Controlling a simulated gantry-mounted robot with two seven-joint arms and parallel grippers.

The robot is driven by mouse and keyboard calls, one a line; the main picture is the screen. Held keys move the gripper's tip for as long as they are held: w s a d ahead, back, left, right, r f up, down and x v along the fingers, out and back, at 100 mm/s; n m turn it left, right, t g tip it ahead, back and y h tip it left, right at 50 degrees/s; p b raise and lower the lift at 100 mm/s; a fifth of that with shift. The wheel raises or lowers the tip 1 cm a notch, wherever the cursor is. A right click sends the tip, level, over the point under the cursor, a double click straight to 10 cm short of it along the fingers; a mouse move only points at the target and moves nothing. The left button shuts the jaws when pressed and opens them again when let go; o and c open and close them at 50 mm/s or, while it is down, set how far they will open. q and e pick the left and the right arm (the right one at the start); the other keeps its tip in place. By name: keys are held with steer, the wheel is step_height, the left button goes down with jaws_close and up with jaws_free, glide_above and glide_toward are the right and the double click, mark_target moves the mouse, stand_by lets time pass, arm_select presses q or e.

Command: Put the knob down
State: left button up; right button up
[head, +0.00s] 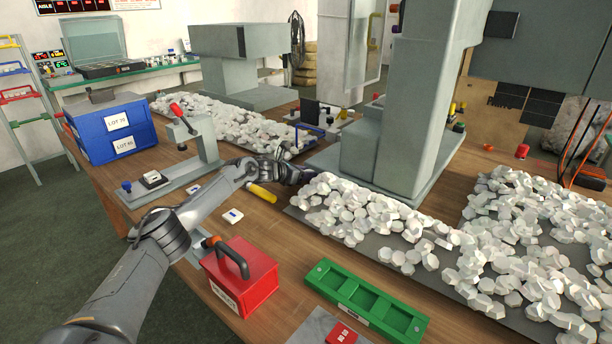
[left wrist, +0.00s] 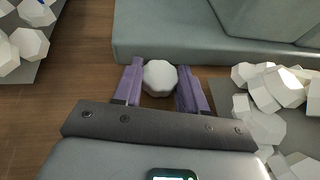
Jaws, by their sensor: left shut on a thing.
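My left gripper (head: 305,175) reaches across the table to the foot of the grey pad printer (head: 385,150). In the left wrist view, its two purple fingers (left wrist: 161,82) are shut on a white faceted knob (left wrist: 160,76). The knob sits between the fingertips, close to the edge of the printer's grey base (left wrist: 190,45). In the head view I cannot pick out the held knob from the gripper and the pile behind. I cannot tell whether the knob touches the table. My right gripper is not in view.
Piles of white knobs lie on grey mats to the right (head: 370,215) and behind (head: 225,120). A red box (head: 240,275), a green tray (head: 350,295), a yellow cylinder (head: 262,193) and a small press (head: 195,140) stand nearby. Bare wood (left wrist: 80,70) shows left of the gripper.

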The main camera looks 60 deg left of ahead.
arm_select(q)
steer(key=shift+w, duration=0.1)
steer(key=shift+a+f, duration=0.1)
steer(key=o, duration=1)
steer(key=shift+r, duration=0.25)
steer(key=shift+p+v, duration=0.3)
steer(key=shift+v, duration=0.45)
steer(key=p+v, duration=0.1)
steer(key=v, duration=0.8)
steer(key=shift+s+p, duration=0.25)
steer(key=shift+p, duration=0.1)
steer(key=shift+o, duration=0.7)
steer(key=shift+s+r, duration=0.2)
steer(key=shift+s, duration=0.3)
